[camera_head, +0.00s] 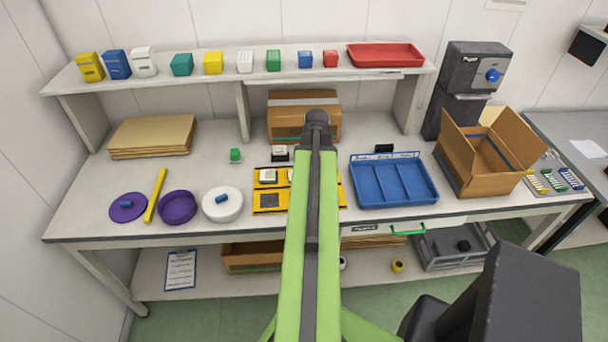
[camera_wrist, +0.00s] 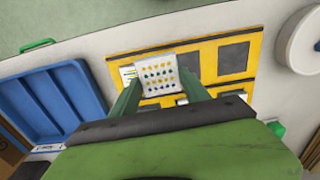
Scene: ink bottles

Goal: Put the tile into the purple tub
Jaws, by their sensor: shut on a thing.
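The tile (camera_wrist: 157,82), a white square with rows of yellow, green and blue dots, is between the fingers of my gripper (camera_wrist: 160,88) in the wrist view. My gripper is shut on it, over the yellow tray (camera_wrist: 122,61) with dark square recesses. The tray also shows in the head view (camera_head: 255,198), partly behind my arm, which hides the gripper and the tile there. The purple tub (camera_head: 178,207) stands at the front left of the bench in the head view, and looks empty. It is not in the wrist view.
A white round dish (camera_head: 236,207) with a blue piece stands between the tub and the yellow tray. A yellow bar (camera_head: 155,195) and a purple disc (camera_head: 124,213) lie left of the tub. A blue divided tray (camera_head: 393,182) and an open carton (camera_head: 462,165) are on the right.

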